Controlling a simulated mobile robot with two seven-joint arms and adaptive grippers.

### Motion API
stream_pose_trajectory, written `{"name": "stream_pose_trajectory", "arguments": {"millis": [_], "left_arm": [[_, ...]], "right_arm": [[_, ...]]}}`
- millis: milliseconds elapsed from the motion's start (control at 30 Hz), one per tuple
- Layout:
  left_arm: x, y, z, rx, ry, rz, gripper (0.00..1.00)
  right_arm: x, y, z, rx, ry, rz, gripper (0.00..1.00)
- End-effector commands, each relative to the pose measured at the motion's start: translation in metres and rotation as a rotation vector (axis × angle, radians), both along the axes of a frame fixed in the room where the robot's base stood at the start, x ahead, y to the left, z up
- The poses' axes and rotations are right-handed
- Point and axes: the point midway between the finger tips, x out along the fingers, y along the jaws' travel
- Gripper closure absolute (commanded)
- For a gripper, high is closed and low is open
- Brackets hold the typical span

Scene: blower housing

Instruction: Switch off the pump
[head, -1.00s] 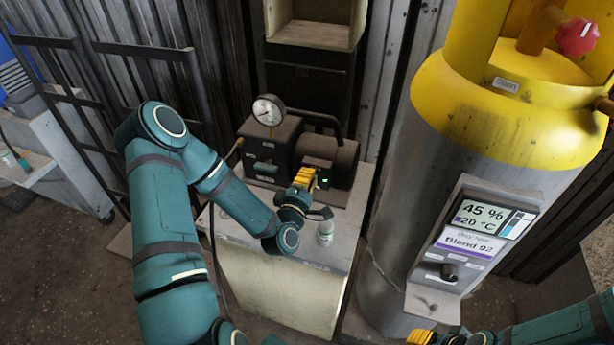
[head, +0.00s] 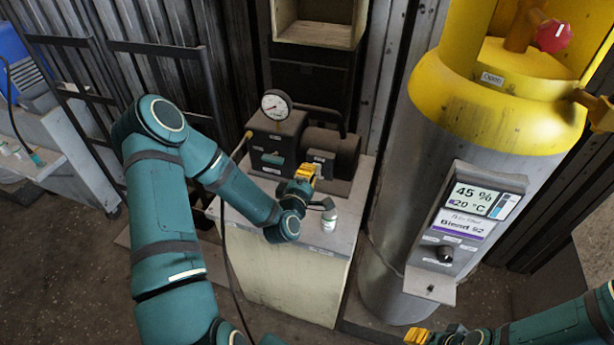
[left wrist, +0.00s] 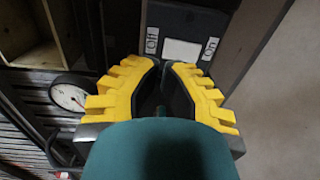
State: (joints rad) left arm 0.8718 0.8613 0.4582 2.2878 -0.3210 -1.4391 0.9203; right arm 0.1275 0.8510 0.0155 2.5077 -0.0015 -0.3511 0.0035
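The dark pump (head: 333,150) stands on a pale cabinet, with a round white gauge (head: 275,105) above its left part. In the left wrist view a pale switch plate (left wrist: 182,51) sits between an "Off" label at its left and an "On" label at its right. My left gripper (head: 305,172) is at the front of the pump.
A small white bottle (head: 329,221) stands on the cabinet top (head: 313,243) close to my left wrist. A large steel and yellow tank (head: 480,110) with a display (head: 477,199) stands to the right. A black rack (head: 125,90) stands at the left.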

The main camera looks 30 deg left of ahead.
Motion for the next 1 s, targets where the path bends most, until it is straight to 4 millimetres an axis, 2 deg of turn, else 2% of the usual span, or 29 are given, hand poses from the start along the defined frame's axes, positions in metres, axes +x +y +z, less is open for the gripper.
{"name": "stream_pose_trajectory", "arguments": {"millis": [67,300,500,700,1000], "left_arm": [[-0.001,-0.001,0.001,-0.001,0.002,-0.003,1.00],[-0.055,-0.013,0.007,-0.001,0.005,-0.003,1.00],[-0.084,-0.020,0.012,-0.002,0.005,-0.002,1.00],[-0.095,-0.022,0.013,-0.001,0.002,-0.002,1.00],[-0.095,-0.022,0.012,-0.001,0.002,-0.002,1.00]], "right_arm": [[0.000,0.000,0.000,0.000,0.000,0.000,0.53],[0.000,0.000,0.004,0.000,0.001,0.000,0.53],[-0.002,0.000,0.012,0.000,0.004,0.001,0.53],[-0.003,0.000,0.015,0.002,0.006,0.001,0.53],[-0.003,0.001,0.014,0.001,0.007,0.002,0.53]]}}
